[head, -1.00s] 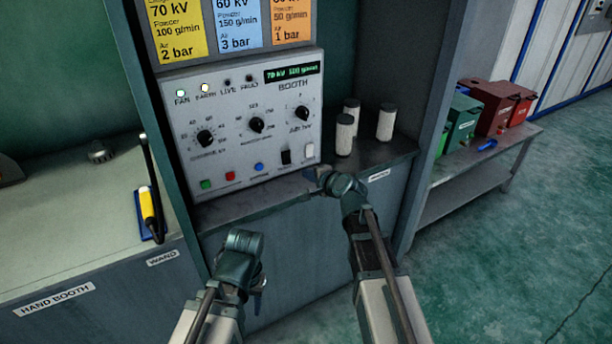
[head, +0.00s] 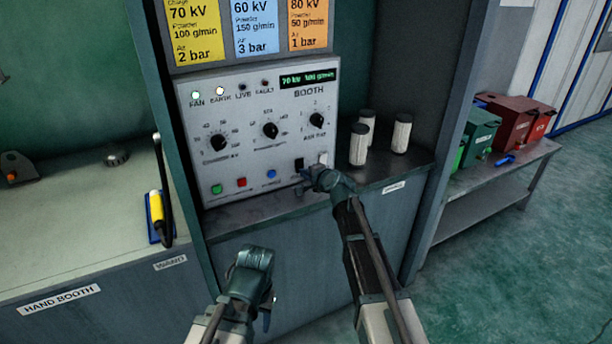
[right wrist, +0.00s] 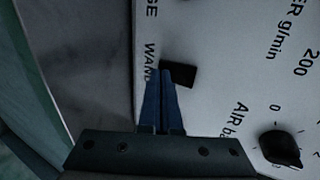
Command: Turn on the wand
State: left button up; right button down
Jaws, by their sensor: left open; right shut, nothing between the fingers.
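The booth control panel (head: 262,120) has a black rocker switch (head: 299,165) near its lower right. In the right wrist view the black switch (right wrist: 180,73) sits beside the printed word WAND. My right gripper (head: 308,180) is shut and empty. Its blue fingertips (right wrist: 164,72) are at the switch's edge; I cannot tell whether they touch. The FAN and EARTH lamps are lit, LIVE and FAULT are dark. The wand (head: 157,210), with a yellow handle and black rod, rests on a blue holder at left. My left gripper (head: 268,300) is open, low before the cabinet.
Green, red and blue buttons line the panel's bottom. Several dials are above, one (right wrist: 281,148) close to my right gripper. White cylinders (head: 358,145) stand on the shelf at right. A bench (head: 490,185) holds coloured boxes.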

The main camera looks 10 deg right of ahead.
jog(key=shift+w+f, duration=0.1)
jog(key=shift+w, duration=0.15)
jog(key=shift+r, duration=0.2)
jog(key=shift+r+p, duration=0.7)
jog(key=shift+p, duration=0.05)
